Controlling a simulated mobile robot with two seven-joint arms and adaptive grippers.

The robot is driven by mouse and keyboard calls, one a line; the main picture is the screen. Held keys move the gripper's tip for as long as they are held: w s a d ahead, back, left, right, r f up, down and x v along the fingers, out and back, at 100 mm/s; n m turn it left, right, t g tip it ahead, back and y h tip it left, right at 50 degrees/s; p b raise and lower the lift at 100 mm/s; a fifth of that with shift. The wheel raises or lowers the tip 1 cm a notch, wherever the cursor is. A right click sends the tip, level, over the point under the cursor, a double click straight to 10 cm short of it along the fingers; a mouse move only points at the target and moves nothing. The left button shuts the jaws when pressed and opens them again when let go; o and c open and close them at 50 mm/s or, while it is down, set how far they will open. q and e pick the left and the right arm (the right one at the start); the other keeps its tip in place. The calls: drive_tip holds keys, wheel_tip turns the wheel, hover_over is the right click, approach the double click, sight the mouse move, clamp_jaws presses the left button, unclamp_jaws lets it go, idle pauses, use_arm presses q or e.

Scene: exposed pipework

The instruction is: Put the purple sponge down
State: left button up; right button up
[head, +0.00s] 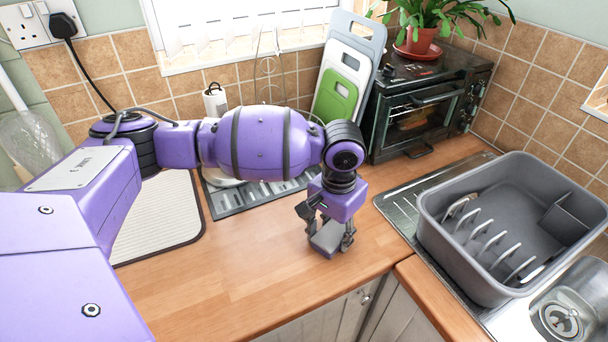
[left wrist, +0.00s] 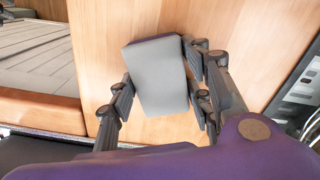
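My left gripper (head: 330,232) points down at the wooden counter near its front edge. Its fingers are closed around the sponge (head: 327,242), which also shows in the left wrist view (left wrist: 160,78). The sponge has a pale grey face and a dark purple edge along its far side. In the left wrist view the fingers of my left gripper (left wrist: 158,103) press against its left and right sides. The sponge is close to the counter top, and I cannot tell whether it touches. My right gripper is not in view.
The wooden counter (head: 235,275) is bare around the gripper. A grey dish rack tub (head: 440,225) stands by the sink at right. A toaster oven (head: 425,100) with a potted plant, chopping boards (head: 340,85) and a ribbed mat (head: 158,215) are behind or left.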

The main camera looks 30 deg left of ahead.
sight(333, 233)
use_arm(q)
drive_tip(key=shift+o, duration=1.2)
drive_tip(key=shift+r, duration=0.1)
wheel_tip(333, 233, up, 12)
drive_tip(key=p, duration=0.1)
